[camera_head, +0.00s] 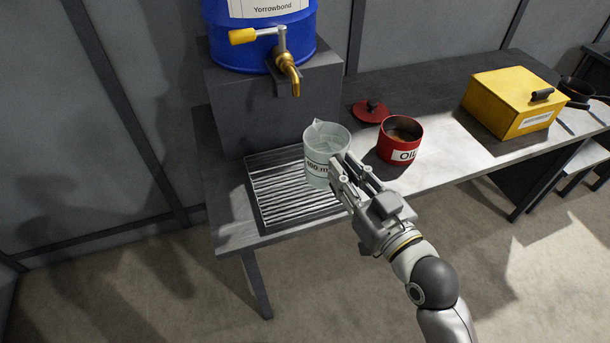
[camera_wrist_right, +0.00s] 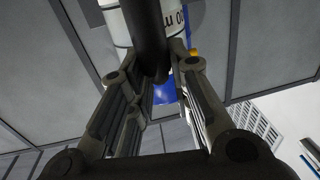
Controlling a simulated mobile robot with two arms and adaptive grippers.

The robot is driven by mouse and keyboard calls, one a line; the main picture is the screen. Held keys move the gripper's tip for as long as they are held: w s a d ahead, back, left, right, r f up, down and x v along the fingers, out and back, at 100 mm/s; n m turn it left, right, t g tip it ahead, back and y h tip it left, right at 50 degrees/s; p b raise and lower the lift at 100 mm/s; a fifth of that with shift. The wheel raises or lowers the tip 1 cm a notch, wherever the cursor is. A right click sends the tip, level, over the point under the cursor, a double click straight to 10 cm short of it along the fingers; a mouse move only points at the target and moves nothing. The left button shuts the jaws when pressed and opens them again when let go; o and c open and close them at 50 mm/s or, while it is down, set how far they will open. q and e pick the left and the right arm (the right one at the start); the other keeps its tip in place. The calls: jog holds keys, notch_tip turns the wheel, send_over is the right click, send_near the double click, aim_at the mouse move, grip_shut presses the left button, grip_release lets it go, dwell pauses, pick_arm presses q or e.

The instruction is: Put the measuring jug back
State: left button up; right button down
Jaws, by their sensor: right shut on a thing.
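The measuring jug (camera_head: 321,150) is clear with a white label band and stands at the right side of the slatted drip tray (camera_head: 285,190); I cannot tell whether it touches the tray. My right gripper (camera_head: 347,180) is shut on the jug from the front right. In the right wrist view the fingers (camera_wrist_right: 158,85) close around a dark, handle-like bar, with the jug's labelled wall (camera_wrist_right: 118,25) behind it. The jug's lower right side is partly hidden by the fingers. My left gripper is not in view.
A blue drum (camera_head: 260,40) with a brass tap (camera_head: 287,72) stands on a grey block left of and behind the jug. A red oil tin (camera_head: 400,142) stands close right, its red lid (camera_head: 371,110) behind it. A yellow box (camera_head: 510,100) is farther right.

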aim_at(324, 159)
jog(key=w+a+f, duration=0.1)
jog(key=w, duration=0.1)
jog(key=w+a+f, duration=0.1)
jog(key=w, duration=0.1)
jog(key=w+a, duration=0.1)
jog(key=w, duration=0.1)
jog(key=shift+w+a+f+p, duration=0.2)
jog(key=shift+f+p, duration=0.15)
jog(key=shift+f, duration=0.05)
jog(key=w+f, duration=0.1)
jog(key=w+a+f, duration=0.1)
jog(key=w+f, duration=0.1)
jog(key=w+a+f, duration=0.1)
jog(key=f, duration=0.1)
jog(key=shift+w+f, duration=0.2)
jog(key=shift+w+a+f, duration=0.1)
jog(key=shift+w+f, duration=0.1)
jog(key=shift+f, duration=0.15)
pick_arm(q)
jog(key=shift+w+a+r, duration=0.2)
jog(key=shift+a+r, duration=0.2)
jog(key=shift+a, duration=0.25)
pick_arm(e)
notch_tip(324, 159, down, 3)
jog(key=shift+w+f, duration=0.15)
jog(key=shift+f, duration=0.05)
jog(key=shift+a, duration=0.1)
